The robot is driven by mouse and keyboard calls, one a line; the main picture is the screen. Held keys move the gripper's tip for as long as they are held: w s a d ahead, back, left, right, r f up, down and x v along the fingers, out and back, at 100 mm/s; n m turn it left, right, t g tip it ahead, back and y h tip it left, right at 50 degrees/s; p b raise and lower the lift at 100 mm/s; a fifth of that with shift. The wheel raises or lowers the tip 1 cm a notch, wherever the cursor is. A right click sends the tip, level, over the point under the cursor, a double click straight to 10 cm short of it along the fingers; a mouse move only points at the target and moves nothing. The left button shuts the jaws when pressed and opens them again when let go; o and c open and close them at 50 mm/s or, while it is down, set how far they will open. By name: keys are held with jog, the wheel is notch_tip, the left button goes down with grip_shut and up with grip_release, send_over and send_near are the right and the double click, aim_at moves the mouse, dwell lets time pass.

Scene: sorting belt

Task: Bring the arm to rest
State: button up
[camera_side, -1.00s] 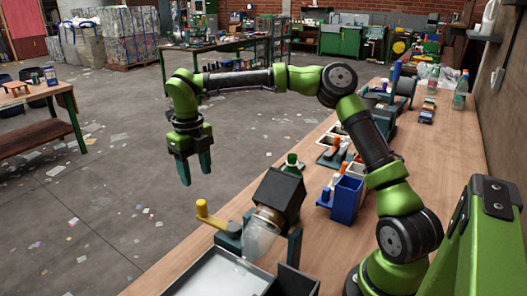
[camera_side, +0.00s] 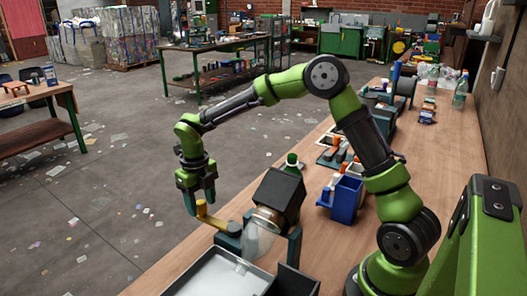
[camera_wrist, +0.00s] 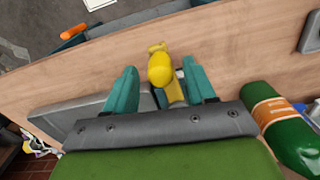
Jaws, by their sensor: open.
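My gripper (camera_side: 201,203) hangs fingers down over the near left edge of the workbench, by the yellow crank handle (camera_side: 213,221). It is open. In the wrist view its two teal fingers (camera_wrist: 159,85) stand either side of the handle's yellow knob (camera_wrist: 160,68), with nothing visibly gripped. Whether a finger touches the knob I cannot tell. The handle belongs to a device with a tilted dark box (camera_side: 279,194) and a clear jar (camera_side: 258,238) below it.
A grey tray (camera_side: 205,276) lies in front of the device. A green bottle (camera_side: 292,162) stands behind the dark box, and a blue bin (camera_side: 346,200) is to the right. The bench (camera_side: 440,160) has bare wood along its right side.

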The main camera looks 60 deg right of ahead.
jog(key=shift+f, duration=0.6)
jog(key=shift+r, duration=0.15)
notch_tip(320, 180, up, 9)
jog(key=shift+a+r, duration=0.15)
jog(key=shift+r, duration=0.5)
jog(key=shift+f, duration=0.15)
notch_tip(320, 180, down, 10)
jog(key=shift+f, duration=0.2)
jog(key=shift+d+m, duration=0.7)
jog(key=shift+d, duration=0.1)
dwell(1.8)
